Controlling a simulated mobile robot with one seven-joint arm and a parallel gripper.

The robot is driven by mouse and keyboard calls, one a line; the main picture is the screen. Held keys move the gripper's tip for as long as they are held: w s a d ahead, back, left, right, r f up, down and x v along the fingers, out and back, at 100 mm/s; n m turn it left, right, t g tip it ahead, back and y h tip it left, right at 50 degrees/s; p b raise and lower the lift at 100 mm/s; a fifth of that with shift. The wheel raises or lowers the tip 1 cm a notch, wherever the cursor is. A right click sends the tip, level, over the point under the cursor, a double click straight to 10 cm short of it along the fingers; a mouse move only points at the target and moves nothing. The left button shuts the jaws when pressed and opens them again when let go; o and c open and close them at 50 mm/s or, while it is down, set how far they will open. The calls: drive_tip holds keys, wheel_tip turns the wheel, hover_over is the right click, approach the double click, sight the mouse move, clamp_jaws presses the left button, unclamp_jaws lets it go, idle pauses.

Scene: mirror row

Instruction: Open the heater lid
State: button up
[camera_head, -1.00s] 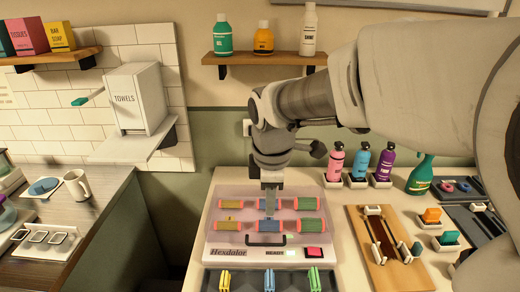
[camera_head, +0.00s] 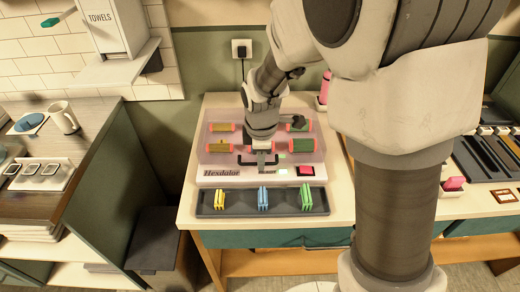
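The heater (camera_head: 232,172), a pale box marked "Hexdalor", stands on the counter with a green light and a red button on its front. Its clear pinkish lid (camera_head: 214,158) is down over several coloured rollers. The dark lid handle (camera_head: 242,162) is at the lid's front edge. My gripper (camera_head: 262,152) is right at the handle, pointing down from the arm. The fingertips are small and partly hidden by the wrist, so I cannot tell whether they are apart or touch the handle.
A dark tray (camera_head: 240,210) with yellow, blue and green clips lies directly in front of the heater. My arm covers much of the counter's right side. A pink bottle (camera_head: 325,87) stands behind. A stool (camera_head: 153,240) stands at the left.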

drive_tip(key=shift+c, duration=0.2)
clamp_jaws()
idle(1.3)
